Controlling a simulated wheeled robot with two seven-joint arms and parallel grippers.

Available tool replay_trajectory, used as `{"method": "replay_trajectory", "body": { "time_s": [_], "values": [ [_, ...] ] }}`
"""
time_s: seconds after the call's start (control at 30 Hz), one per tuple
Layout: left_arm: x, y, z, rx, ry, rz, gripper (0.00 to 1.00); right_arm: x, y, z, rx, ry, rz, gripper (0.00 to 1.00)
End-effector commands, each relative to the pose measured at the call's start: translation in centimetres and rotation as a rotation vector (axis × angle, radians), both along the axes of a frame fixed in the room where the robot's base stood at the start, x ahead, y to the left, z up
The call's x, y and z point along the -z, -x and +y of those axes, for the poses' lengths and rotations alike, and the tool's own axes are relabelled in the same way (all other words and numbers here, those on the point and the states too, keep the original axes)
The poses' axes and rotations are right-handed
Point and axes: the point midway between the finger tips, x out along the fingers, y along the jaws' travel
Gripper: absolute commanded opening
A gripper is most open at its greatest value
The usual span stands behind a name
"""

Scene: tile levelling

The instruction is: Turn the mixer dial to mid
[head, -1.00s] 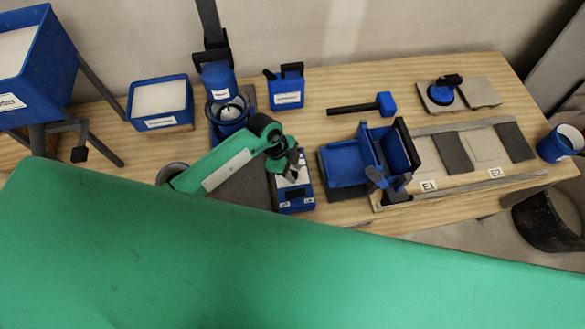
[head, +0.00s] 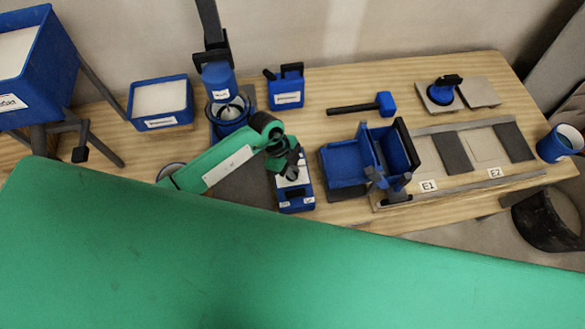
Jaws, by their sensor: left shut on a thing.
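The mixer (head: 218,82) stands at the back of the table, with a blue motor head over a blue bowl (head: 232,124). A small blue control box (head: 296,203) with a pale top and white labels sits in front and to the right of it. My left gripper (head: 291,172) points down onto the top of this box and is shut on the dial there. The gripper hides the dial, so its pointer setting cannot be read. My right gripper is not in view.
A white-filled bin (head: 160,104) is at the left. Tiles and a suction lifter (head: 440,92) lie at the right.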

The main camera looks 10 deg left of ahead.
Motion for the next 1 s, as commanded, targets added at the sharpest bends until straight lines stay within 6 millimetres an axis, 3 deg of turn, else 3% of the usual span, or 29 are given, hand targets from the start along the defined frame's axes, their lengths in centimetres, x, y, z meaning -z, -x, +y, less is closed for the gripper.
{"method": "replay_trajectory", "body": {
  "time_s": [0.37,1.0],
  "values": [
    [-0.1,-0.1,0.1,0.326,-0.003,0.000,0.00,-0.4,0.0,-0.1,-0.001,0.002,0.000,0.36],
    [0.0,0.0,0.1,0.830,-0.002,0.000,0.00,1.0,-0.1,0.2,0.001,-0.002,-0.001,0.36]
  ]
}}
